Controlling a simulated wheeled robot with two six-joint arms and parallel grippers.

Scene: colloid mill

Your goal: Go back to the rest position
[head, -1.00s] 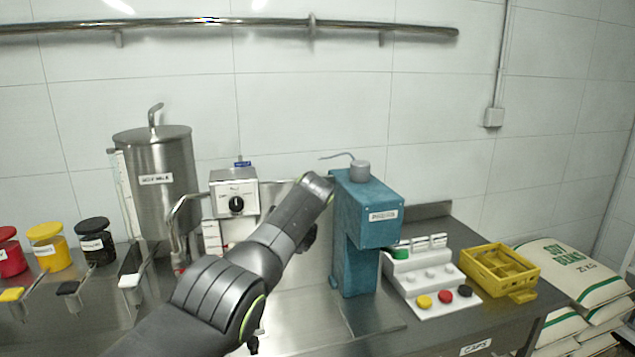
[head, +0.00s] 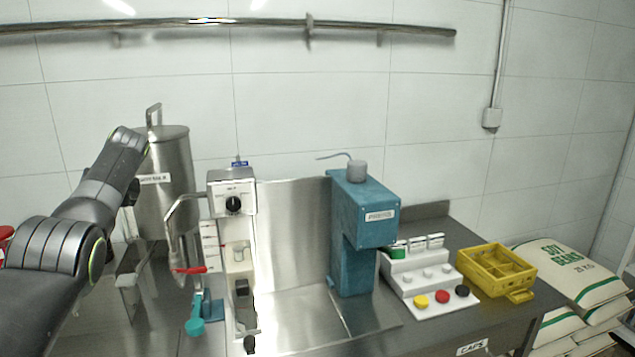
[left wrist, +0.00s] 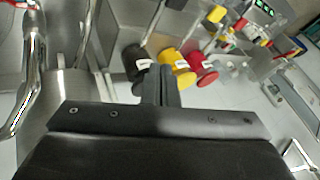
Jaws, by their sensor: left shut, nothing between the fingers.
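My left arm (head: 80,215) rises from the lower left of the head view, its elbow up, in front of the left side of the steel tank (head: 177,185). My left gripper (left wrist: 157,75) shows in the left wrist view with its fingers together and nothing between them. It is above the bench, near the black (left wrist: 136,62), yellow (left wrist: 177,70) and red (left wrist: 204,70) lidded jars. I cannot make out its fingertips in the head view. My right gripper is in neither view.
The mill (head: 232,215) with its dial and red-handled tap stands right of the tank. The teal press (head: 365,215), a stepped white stand (head: 430,280) and a yellow crate (head: 495,270) are further right. Bench between mill and press is clear.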

